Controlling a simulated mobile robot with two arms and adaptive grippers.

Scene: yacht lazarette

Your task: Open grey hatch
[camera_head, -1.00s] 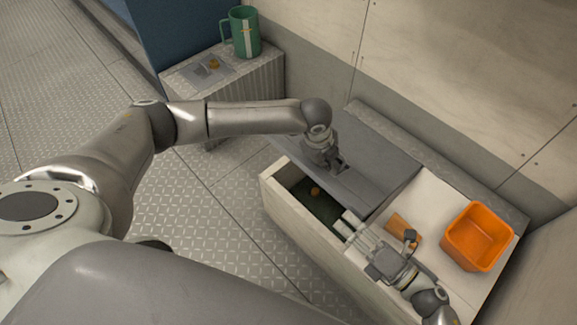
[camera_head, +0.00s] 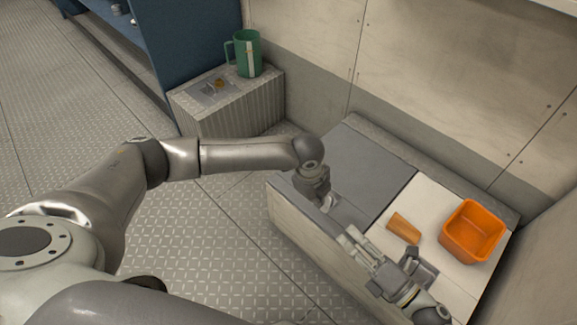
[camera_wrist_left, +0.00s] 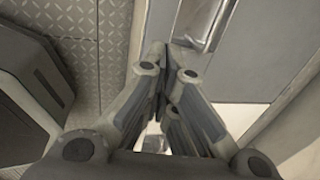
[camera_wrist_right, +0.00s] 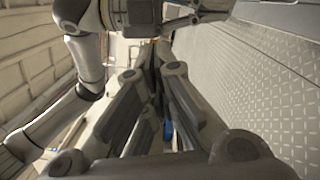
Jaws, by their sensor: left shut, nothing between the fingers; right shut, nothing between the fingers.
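The grey hatch (camera_head: 368,172) lies flat over the left part of the pale bench box (camera_head: 305,228) in the head view, and no opening shows. My left gripper (camera_head: 330,204) is shut and empty at the hatch's front part; whether it touches is unclear. In the left wrist view, its closed fingertips (camera_wrist_left: 166,50) are beside a metal recess or handle (camera_wrist_left: 205,22) in a grey surface. My right gripper (camera_head: 351,238) is shut and empty near the hatch's front right corner. Its closed fingers also show in the right wrist view (camera_wrist_right: 150,58).
An orange wedge-shaped piece (camera_head: 404,228) and an orange open bin (camera_head: 472,232) stand on the white top right of the hatch. A green mug (camera_head: 247,55) stands on a ribbed box (camera_head: 235,110) at the back left. Walls bound the back and right; patterned floor is clear at left.

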